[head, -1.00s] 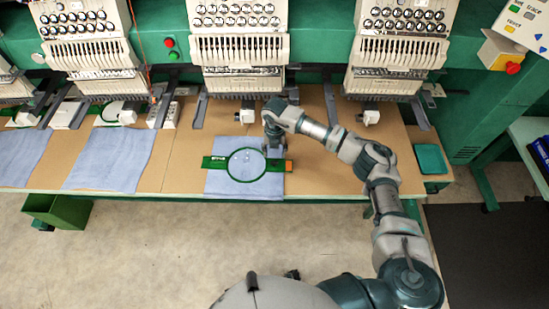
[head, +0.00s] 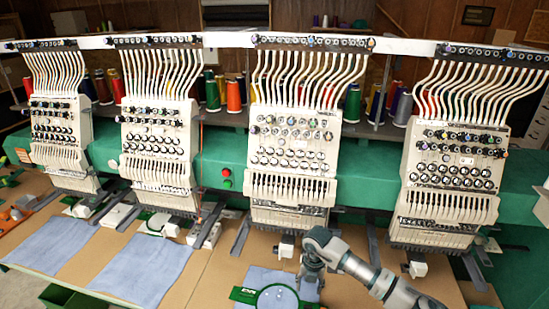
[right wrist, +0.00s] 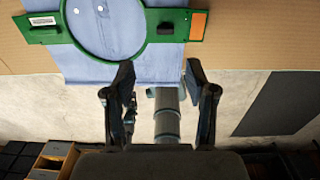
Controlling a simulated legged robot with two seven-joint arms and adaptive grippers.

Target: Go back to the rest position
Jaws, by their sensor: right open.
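My right arm reaches in from the bottom right of the head view, with its gripper (head: 309,284) beside the green embroidery hoop (head: 277,297). In the right wrist view the right gripper (right wrist: 159,76) is open, its two fingers apart and nothing held between them. The hoop (right wrist: 184,24) lies on a blue cloth (right wrist: 170,76) at the table edge, in front of the fingertips. My left gripper is in neither current view.
A row of white embroidery heads (head: 293,145) stands on a green machine (head: 222,160) behind the tan table (head: 222,262). Other blue cloths (head: 145,268) lie to the left. Thread cones (head: 212,95) stand behind. Below the table edge is pale floor (right wrist: 60,100) with a dark mat (right wrist: 283,104).

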